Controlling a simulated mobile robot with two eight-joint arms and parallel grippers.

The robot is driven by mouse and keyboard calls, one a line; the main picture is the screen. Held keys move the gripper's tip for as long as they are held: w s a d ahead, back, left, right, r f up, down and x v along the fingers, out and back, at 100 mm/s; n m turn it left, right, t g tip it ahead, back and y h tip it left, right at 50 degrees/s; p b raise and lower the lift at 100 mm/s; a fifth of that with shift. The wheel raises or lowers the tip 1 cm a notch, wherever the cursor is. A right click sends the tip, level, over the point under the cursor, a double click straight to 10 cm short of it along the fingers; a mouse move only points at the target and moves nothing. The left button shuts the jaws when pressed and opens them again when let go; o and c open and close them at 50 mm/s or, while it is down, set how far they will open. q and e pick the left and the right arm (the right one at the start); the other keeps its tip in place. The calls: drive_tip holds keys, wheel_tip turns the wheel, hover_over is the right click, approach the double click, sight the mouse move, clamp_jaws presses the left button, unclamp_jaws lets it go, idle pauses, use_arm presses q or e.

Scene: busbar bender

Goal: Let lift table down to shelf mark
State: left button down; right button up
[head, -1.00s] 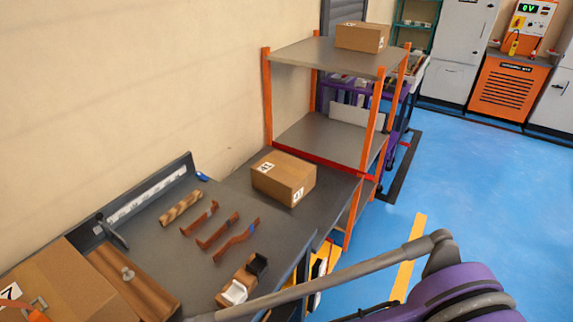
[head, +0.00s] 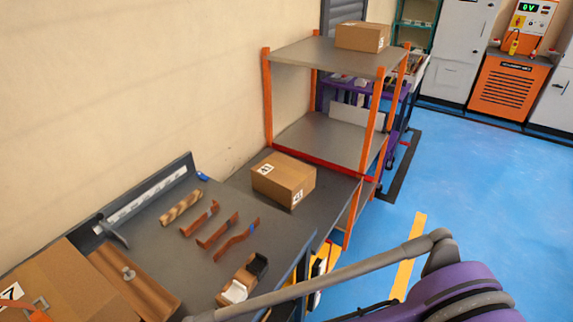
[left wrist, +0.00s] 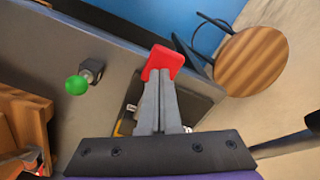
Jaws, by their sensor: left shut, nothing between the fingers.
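The lift table's dark top (head: 325,216) lies between the workbench and the orange-post rack in the head view. A cardboard box (head: 283,180) sits on it. The red strip (head: 320,161) runs along the rack's middle shelf edge; the table's far edge appears close below it, but exact heights are hard to judge. In the left wrist view my left gripper (left wrist: 160,80) is shut and empty. A red pad or lever (left wrist: 163,62) shows at its fingertips; I cannot tell whether they touch. My right gripper is not in view.
The workbench (head: 190,245) holds copper bars (head: 217,230) and a larger box (head: 65,285). A green knob (left wrist: 76,86) and a round wooden stool (left wrist: 250,60) show in the left wrist view. Blue floor is open at right.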

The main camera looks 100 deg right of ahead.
use_arm(q)
wheel_tip(320, 180, up, 7)
drive_tip(key=p, duration=0.4)
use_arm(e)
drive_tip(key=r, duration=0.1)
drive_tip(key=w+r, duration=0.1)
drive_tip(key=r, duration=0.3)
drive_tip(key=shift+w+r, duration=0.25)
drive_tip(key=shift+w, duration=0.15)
use_arm(q)
drive_tip(key=shift+r, duration=0.1)
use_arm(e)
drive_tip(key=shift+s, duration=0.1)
use_arm(q)
drive_tip(key=s+a+f+t, duration=0.1)
drive_tip(key=s+a+t, duration=0.1)
drive_tip(key=s, duration=0.4)
drive_tip(key=s+a+f+n+t, duration=0.1)
drive_tip(key=s+a+t, duration=0.2)
drive_tip(key=s, duration=0.4)
drive_tip(key=shift+s+a+f+n+t, duration=0.25)
drive_tip(key=shift+a+n+t, duration=0.05)
drive_tip(key=shift+a, duration=0.5)
drive_tip(key=shift+w+d, duration=0.1)
drive_tip(key=shift+d, duration=0.05)
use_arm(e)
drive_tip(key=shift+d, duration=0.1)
